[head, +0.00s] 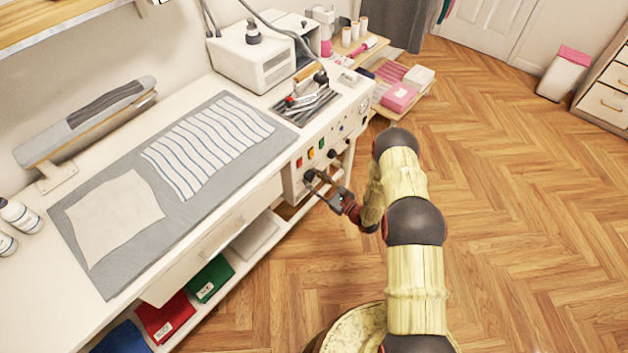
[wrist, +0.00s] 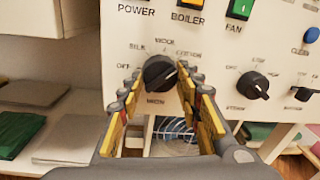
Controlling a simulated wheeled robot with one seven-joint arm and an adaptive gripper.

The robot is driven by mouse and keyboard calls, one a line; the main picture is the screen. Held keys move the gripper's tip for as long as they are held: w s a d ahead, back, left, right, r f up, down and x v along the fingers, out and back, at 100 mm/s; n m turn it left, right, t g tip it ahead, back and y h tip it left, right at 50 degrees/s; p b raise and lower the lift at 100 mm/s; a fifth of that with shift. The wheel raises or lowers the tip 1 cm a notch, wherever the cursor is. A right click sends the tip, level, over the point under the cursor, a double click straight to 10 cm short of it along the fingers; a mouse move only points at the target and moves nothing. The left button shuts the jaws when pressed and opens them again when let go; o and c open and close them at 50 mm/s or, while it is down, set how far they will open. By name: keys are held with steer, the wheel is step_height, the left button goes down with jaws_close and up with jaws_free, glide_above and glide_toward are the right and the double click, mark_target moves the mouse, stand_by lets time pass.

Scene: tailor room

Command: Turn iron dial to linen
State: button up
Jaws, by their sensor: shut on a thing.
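The iron dial (wrist: 160,72) is a round black knob on the white control panel. Small labels ring it: OFF at the left, SILK at upper left, what seems to be COTTON at upper right, LINEN seemingly below. A pale mark shows on the knob's right side, but the exact setting is hard to read. My gripper (wrist: 159,82) is shut on the dial, with one yellow-padded finger on each side of it. In the head view my gripper (head: 320,183) reaches the panel's lower left part, and the fingers partly hide the dial.
Other black knobs (wrist: 253,85) sit to the right of the dial. Lit POWER, BOILER and FAN (wrist: 240,9) switches are above. The white worktable (head: 195,255) has a shelf of folded cloths (head: 165,318) below. The wooden floor (head: 520,200) to the right is clear.

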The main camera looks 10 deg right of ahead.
steer(key=shift+s+a+r+m+g+b, duration=0.1)
steer(key=shift+m+g+b, duration=0.2)
steer(key=shift+m, duration=4)
steer(key=o, duration=1.2)
steer(key=shift+c, duration=0.2)
steer(key=v, duration=1.2)
